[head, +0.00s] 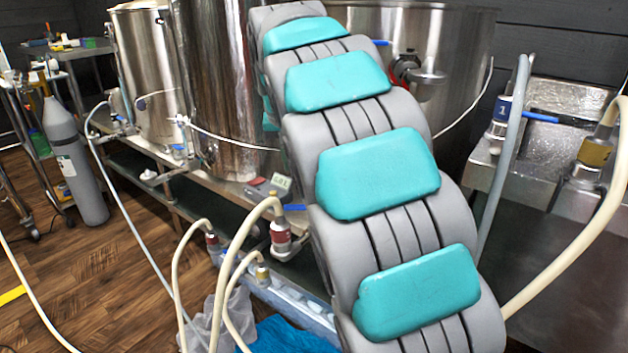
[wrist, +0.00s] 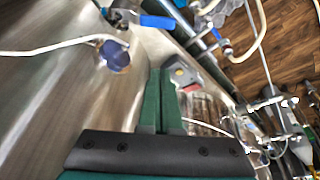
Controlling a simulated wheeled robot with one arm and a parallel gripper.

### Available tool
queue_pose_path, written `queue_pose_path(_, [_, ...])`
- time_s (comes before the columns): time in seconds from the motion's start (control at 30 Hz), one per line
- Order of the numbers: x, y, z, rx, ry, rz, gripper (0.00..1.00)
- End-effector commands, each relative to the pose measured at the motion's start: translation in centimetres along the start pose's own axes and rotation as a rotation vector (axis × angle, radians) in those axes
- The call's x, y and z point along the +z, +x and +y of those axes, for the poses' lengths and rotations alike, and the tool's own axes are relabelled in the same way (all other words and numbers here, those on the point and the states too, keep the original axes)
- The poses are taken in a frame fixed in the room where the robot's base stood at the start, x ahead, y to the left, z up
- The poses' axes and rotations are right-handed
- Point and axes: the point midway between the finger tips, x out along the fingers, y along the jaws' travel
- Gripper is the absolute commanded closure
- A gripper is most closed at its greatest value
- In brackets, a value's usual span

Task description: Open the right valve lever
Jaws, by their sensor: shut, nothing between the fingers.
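Several blue valve levers show in the head view. One blue lever (head: 541,117) sticks out to the right of a valve on the steel unit at the far right. Another blue lever (head: 380,42) is by the valve on the right kettle, partly behind my arm. A third blue lever (head: 291,207) is low beside a hose fitting. I cannot tell which is the right valve lever. In the wrist view my gripper (wrist: 164,78) is shut and empty, its green fingers together. A blue lever (wrist: 157,21) lies beyond the fingertips, apart from them. My gripper is hidden in the head view.
Steel kettles (head: 210,80) stand on a long bench. A steel unit (head: 545,160) is at the right. Pale hoses (head: 575,245) loop across the front and right. A grey gas cylinder (head: 75,165) stands at the left, near open wooden floor (head: 75,270).

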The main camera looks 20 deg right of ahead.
Motion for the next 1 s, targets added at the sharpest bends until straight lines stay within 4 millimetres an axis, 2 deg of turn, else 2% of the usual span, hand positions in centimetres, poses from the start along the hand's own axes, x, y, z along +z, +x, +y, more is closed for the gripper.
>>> queue_pose_path(0.1, [-0.6,-0.5,0.2,-0.023,0.015,-0.005,1.00])
queue_pose_path(0.27, [-0.5,1.1,0.2,-0.023,0.015,-0.008,1.00])
queue_pose_path(0.7, [-0.4,9.6,0.0,-0.022,0.014,-0.008,1.00])
queue_pose_path(1.0, [2.6,8.2,0.0,-0.021,0.013,-0.005,1.00])
